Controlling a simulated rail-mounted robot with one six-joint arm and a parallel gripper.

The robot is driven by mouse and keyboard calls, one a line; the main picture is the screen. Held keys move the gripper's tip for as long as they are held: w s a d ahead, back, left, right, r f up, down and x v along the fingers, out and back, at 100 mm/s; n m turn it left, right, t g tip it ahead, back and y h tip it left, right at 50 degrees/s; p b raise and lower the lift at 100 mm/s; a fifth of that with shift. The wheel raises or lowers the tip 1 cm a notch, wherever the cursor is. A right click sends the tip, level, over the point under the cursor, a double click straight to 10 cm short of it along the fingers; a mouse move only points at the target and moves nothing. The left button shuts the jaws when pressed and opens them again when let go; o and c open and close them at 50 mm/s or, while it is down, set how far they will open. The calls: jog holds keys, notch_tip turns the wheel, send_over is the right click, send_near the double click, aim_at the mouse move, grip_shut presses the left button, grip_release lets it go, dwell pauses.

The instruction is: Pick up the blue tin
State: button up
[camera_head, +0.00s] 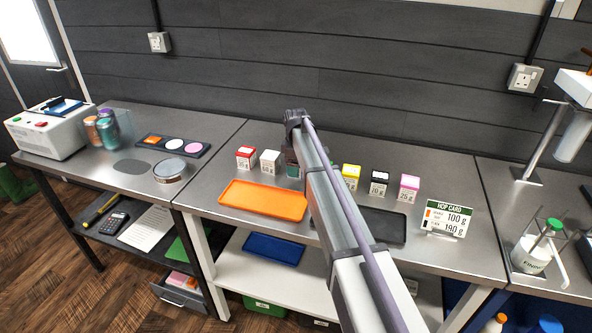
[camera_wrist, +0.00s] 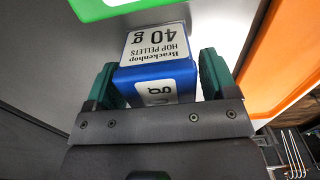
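The blue tin (camera_wrist: 155,72) is a box-shaped pack with white labels reading "Brackenhop hop pellets 40 g", seen upside down in the wrist view. It sits between the two dark green fingers of my gripper (camera_wrist: 160,82), close to the palm. The left finger is close against it; a thin light sliver shows beside the right finger. Whether the fingers press on it cannot be told. In the head view my arm hides the blue tin and most of the gripper.
Red (camera_head: 246,157), white (camera_head: 270,162), yellow (camera_head: 350,176), black (camera_head: 378,184) and pink (camera_head: 409,187) packs stand along the bench. An orange tray (camera_head: 262,200) and a dark tray (camera_head: 385,226) lie in front. A hop card (camera_head: 446,219) stands at right.

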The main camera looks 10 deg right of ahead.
jog(key=c, duration=0.8)
